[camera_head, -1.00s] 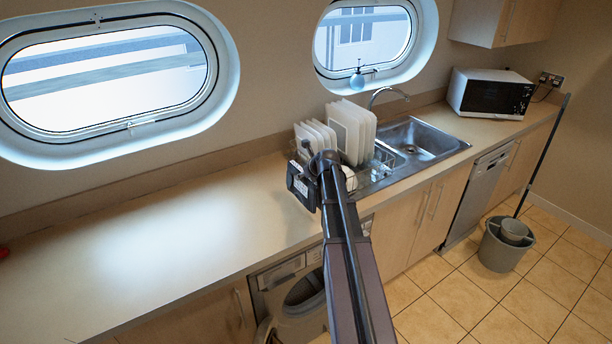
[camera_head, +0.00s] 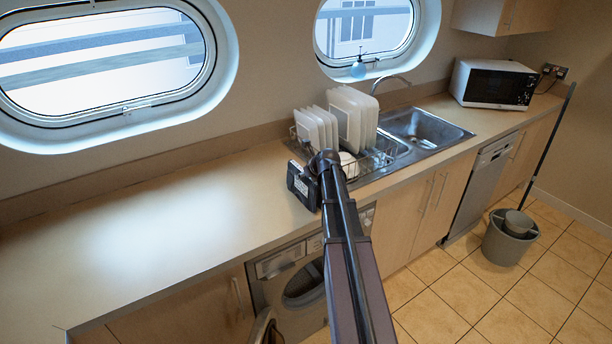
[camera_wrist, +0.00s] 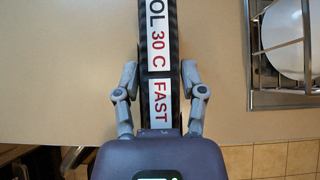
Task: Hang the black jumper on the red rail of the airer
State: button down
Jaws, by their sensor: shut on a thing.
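My gripper (camera_wrist: 160,85) is shut on a black, ribbed, block-like bundle (camera_wrist: 174,40), which fits the folded black jumper. It carries white labels with red and dark print, reading in part "30 C" and "FAST". One finger lies along each side. In the head view the bundle (camera_head: 303,187) is at the end of my arm, and my gripper (camera_head: 322,165) is partly hidden by the arm. The bundle appears above the worktop's front part, left of the dish rack; its height is hard to tell. No airer or red rail is in view.
The worktop (camera_head: 150,220) is clear on the left. A dish rack (camera_head: 372,166) with white plates (camera_head: 350,115) stands right of the bundle, beside the sink (camera_head: 425,130). Below is a washing machine (camera_head: 290,262) with its door open. A grey bucket (camera_head: 508,243) stands on the floor.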

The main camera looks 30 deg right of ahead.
dwell(0.3)
jog(key=shift+c, duration=0.5)
grip_release()
